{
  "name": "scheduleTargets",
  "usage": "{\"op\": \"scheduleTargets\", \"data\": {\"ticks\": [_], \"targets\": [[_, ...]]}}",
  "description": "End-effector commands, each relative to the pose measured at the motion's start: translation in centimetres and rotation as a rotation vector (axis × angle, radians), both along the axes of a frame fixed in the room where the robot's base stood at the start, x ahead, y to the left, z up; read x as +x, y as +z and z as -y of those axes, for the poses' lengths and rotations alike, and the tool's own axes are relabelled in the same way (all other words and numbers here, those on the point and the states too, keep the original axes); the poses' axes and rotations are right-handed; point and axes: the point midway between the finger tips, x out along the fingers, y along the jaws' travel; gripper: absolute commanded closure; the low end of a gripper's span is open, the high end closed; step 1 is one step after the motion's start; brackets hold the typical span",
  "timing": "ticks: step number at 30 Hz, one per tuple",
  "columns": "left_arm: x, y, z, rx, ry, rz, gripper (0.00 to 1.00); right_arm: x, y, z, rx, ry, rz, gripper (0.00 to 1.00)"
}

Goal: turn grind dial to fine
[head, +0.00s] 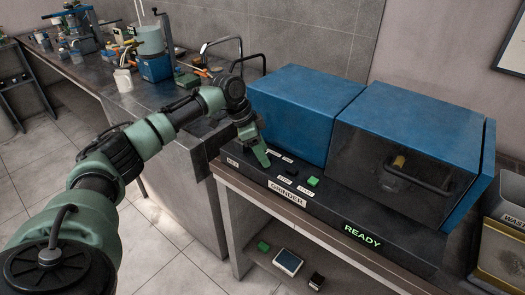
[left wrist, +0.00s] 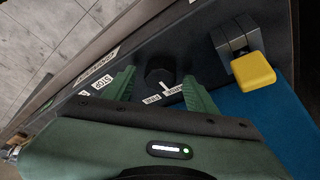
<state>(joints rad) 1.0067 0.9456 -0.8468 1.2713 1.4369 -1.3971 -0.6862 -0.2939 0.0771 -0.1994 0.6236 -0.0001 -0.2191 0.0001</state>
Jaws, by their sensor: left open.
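The grind dial (left wrist: 157,76), a round black knob, sits on the dark panel in the left wrist view. In the head view the left gripper (head: 259,152) is low over the left part of the panel of the grinder (head: 350,228) and hides the dial. My right gripper is not in view.
A green button (head: 313,181) and a black one (head: 291,170) lie right of the left gripper. A yellow-ended lever (left wrist: 254,70) stands beside the dial. Blue housings (head: 305,100) rise behind the panel. A READY display (head: 362,235) glows green. The floor at left is clear.

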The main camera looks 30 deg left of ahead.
Motion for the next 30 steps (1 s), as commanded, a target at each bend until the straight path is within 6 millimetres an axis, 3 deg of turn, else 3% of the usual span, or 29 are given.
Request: {"op": "scheduleTargets", "data": {"ticks": [1,6,17,30], "targets": [[0.0,0.0,0.0,0.000,0.000,0.000,0.51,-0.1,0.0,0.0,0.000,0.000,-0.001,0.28],[0.0,0.0,0.0,0.000,0.000,0.000,0.99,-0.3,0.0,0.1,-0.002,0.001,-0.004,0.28],[-0.1,0.3,0.1,0.001,0.044,-0.002,1.00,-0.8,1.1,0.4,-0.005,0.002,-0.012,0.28],[-0.3,0.8,0.4,-0.001,0.371,-0.004,1.00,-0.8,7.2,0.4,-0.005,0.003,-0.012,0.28]]}}
